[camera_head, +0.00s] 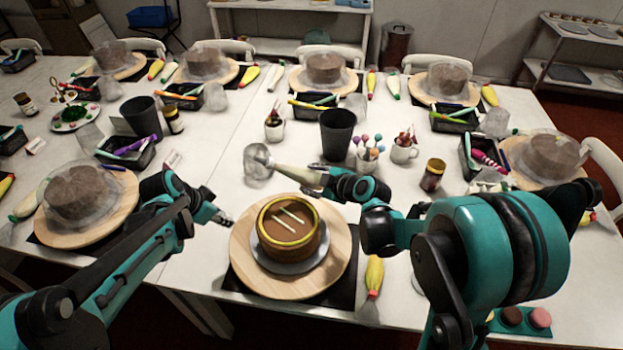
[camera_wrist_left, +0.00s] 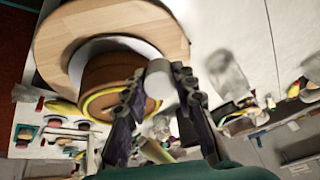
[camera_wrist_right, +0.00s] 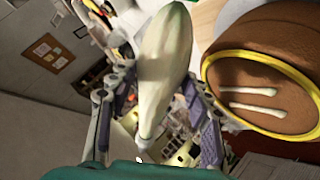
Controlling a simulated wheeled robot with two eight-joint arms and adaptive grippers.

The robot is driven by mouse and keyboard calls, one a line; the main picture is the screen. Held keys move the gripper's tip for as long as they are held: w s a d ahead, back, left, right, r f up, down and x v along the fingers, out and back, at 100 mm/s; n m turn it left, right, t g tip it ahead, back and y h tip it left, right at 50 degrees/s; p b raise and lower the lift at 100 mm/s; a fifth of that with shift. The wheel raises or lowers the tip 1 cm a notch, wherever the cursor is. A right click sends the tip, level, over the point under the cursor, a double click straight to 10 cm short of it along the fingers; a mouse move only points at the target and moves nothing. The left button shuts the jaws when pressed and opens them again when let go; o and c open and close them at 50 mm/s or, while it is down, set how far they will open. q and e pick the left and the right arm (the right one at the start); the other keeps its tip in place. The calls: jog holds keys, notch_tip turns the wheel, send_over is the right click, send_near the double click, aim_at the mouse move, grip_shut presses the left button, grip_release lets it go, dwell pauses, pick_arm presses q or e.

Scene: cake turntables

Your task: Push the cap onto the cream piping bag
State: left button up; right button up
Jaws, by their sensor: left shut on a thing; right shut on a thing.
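The cream piping bag (camera_head: 292,172) is pale and tapered. My right gripper (camera_head: 322,178) is shut on it and holds it nearly level above the table, behind the cake. In the right wrist view the bag (camera_wrist_right: 165,55) stands between the fingers, its narrow end toward the palm. My left gripper (camera_head: 224,219) is at the left edge of the turntable. In the left wrist view it is shut on a small whitish piece (camera_wrist_left: 160,80), which looks like the cap. The head view does not show this piece clearly. Cap and bag are apart.
A brown cake (camera_head: 290,247) with a yellow rim sits on a wooden turntable (camera_head: 250,272) between my arms. Behind are a clear cup (camera_head: 257,162), a black cup (camera_head: 337,133) and a jar (camera_head: 432,175). A yellow bag (camera_head: 374,277) lies right of the turntable.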

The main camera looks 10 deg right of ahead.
pick_arm(q)
jog(key=w+r+m+h, duration=0.5)
jog(key=r+m, duration=0.4)
jog(key=m, duration=0.2)
jog(key=shift+w, duration=0.4)
jog(key=w+r+m+g+h, duration=0.1)
jog(key=r+m, duration=0.1)
jog(key=m, duration=0.1)
jog(key=w+r+m+g+h, duration=0.1)
jog(key=w+r+m, duration=0.1)
jog(key=r+m, duration=0.1)
jog(key=w+r+m+g+h, duration=0.1)
jog(key=r+m, duration=0.1)
jog(key=m, duration=0.2)
jog(key=shift+w+d+r+m+g, duration=0.25)
jog(key=shift+w+d+m+g, duration=0.05)
jog(key=shift+w+g, duration=0.1)
jog(key=shift+m, duration=0.3)
jog(key=shift+x, duration=2.8)
jog(key=shift+s+d, duration=0.1)
jog(key=shift+d, duration=0.4)
jog(key=shift+x, duration=0.95)
jog(key=shift+x, duration=1.35)
jog(key=shift+r, duration=0.1)
jog(key=shift+v, duration=4.1)
